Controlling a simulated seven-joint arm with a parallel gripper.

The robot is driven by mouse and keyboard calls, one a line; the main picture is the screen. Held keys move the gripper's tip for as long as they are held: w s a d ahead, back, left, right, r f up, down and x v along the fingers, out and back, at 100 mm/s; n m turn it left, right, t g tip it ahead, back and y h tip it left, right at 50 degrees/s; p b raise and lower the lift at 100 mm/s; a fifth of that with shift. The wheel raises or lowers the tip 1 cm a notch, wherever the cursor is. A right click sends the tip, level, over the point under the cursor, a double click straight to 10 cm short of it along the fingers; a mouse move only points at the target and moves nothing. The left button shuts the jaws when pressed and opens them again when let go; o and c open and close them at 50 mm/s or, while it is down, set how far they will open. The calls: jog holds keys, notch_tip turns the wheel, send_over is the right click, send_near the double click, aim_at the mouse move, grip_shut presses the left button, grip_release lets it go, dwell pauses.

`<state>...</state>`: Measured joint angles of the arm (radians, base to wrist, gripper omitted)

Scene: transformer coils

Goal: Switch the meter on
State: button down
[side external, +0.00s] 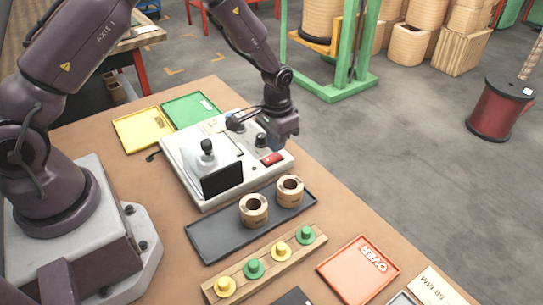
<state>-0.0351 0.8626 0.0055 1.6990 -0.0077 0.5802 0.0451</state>
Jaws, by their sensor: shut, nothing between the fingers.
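The meter (190,158) is a pale box on the brown table, with a black post on top. Its screen (222,179) faces the front and looks dark. A red rocker switch (272,159) sits near the right end of its top face, with a black knob (261,140) just behind it. My gripper (277,146) points down over the right end of the meter, close above the red switch. Its fingers are shut with nothing between them. The fingertips are small and dark, and I cannot tell whether they touch the meter.
In front of the meter, a dark tray (214,240) holds two tan coils (254,209). A wooden rack (264,274) carries yellow and green pegs. An orange "OVER" tray (345,285) lies at front right. Yellow (143,129) and green (192,109) trays lie behind.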

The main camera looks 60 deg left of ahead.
aim_at(275, 156)
jog(key=shift+f, duration=1)
dwell(0.3)
jog(key=shift+r, duration=3.55)
jog(key=shift+s+f, duration=0.1)
jog(key=shift+s, duration=0.15)
jog(key=s+d+r+t, duration=0.1)
jog(key=s+r+t, duration=0.4)
jog(key=s+r, duration=1.8)
jog(key=shift+d+r+t, duration=0.3)
jog(key=shift+d+r, duration=0.05)
jog(key=shift+r, duration=0.4)
